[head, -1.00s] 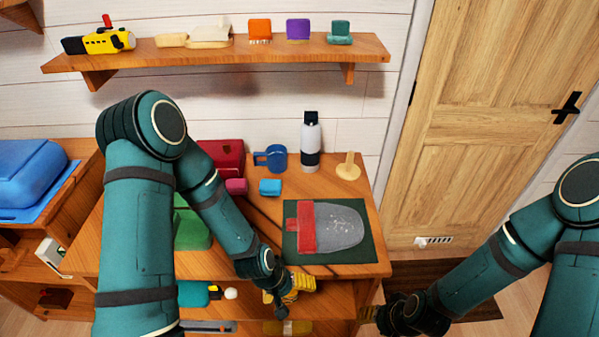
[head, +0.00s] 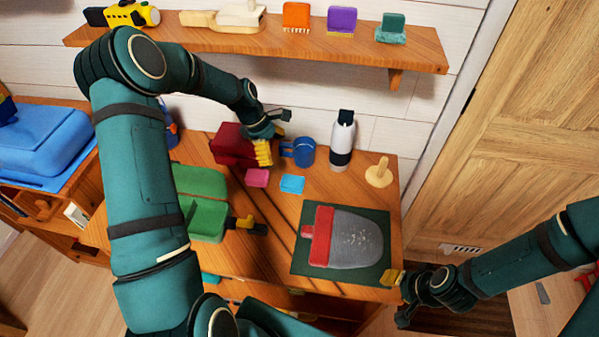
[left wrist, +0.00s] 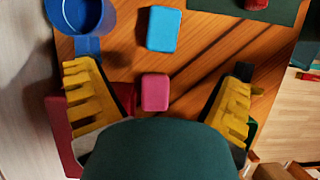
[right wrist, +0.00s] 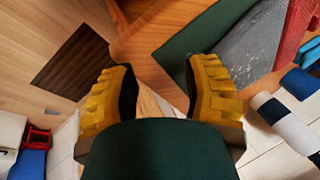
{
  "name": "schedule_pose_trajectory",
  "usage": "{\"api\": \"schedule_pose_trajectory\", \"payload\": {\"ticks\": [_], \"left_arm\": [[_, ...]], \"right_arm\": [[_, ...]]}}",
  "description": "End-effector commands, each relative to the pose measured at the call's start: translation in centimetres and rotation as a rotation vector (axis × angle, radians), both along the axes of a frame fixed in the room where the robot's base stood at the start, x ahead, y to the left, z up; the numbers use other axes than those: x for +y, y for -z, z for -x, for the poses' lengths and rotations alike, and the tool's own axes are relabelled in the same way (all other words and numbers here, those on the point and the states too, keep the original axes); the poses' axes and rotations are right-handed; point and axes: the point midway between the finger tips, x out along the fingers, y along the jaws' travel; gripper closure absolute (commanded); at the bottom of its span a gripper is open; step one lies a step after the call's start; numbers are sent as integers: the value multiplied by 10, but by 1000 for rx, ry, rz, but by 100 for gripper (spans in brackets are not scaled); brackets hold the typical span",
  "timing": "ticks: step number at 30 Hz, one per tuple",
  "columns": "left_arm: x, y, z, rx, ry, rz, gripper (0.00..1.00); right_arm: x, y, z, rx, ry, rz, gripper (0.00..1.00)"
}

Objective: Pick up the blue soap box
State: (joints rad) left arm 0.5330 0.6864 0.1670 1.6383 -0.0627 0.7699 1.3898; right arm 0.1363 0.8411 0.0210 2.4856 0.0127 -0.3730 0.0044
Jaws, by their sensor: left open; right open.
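The blue soap box (head: 292,184) is a small light-blue block lying on the wooden table, right of a pink box (head: 257,177) and in front of a blue mug (head: 299,151). In the left wrist view the blue soap box (left wrist: 163,29) lies beyond the fingertips, and the pink box (left wrist: 155,92) shows between the fingers. My left gripper (head: 273,134) is open and empty, above the back of the table by the dark red case and mug. My right gripper (head: 398,297) is open and empty by the table's front right corner; it also shows in the right wrist view (right wrist: 160,70).
A dark red case (head: 232,146) stands behind the pink box. A white bottle (head: 342,138) and a wooden stand (head: 379,172) are at the back right. A red-and-grey pouch (head: 348,240) lies on a dark green mat (head: 300,262). A green case (head: 205,220) is at left. A shelf (head: 420,52) hangs above.

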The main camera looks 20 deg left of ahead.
Motion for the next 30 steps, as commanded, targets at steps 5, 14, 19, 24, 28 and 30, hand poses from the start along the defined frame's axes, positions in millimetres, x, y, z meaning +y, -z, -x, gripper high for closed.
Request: {"api": "schedule_pose_trajectory", "payload": {"ticks": [5, 14, 19, 24, 28, 30], "left_arm": [[-8, 20, -1, 5, 0, 3, 6], [-28, 69, -5, 4, 0, 3, 6], [-32, 79, -6, 1, 0, 1, 6], [-40, 94, -5, 2, 1, 2, 6], [-48, 113, -6, 3, 1, 4, 6], [-51, 120, -7, 2, 1, 1, 6]], "right_arm": [[0, 1, 0, 1, 0, 0, 53], [0, 4, 0, 1, 0, 1, 53], [0, 4, 0, 1, 0, 1, 53], [0, 4, 0, 1, 0, 1, 53], [0, 4, 0, 1, 0, 1, 53], [0, 5, 0, 1, 0, 1, 53]]}}
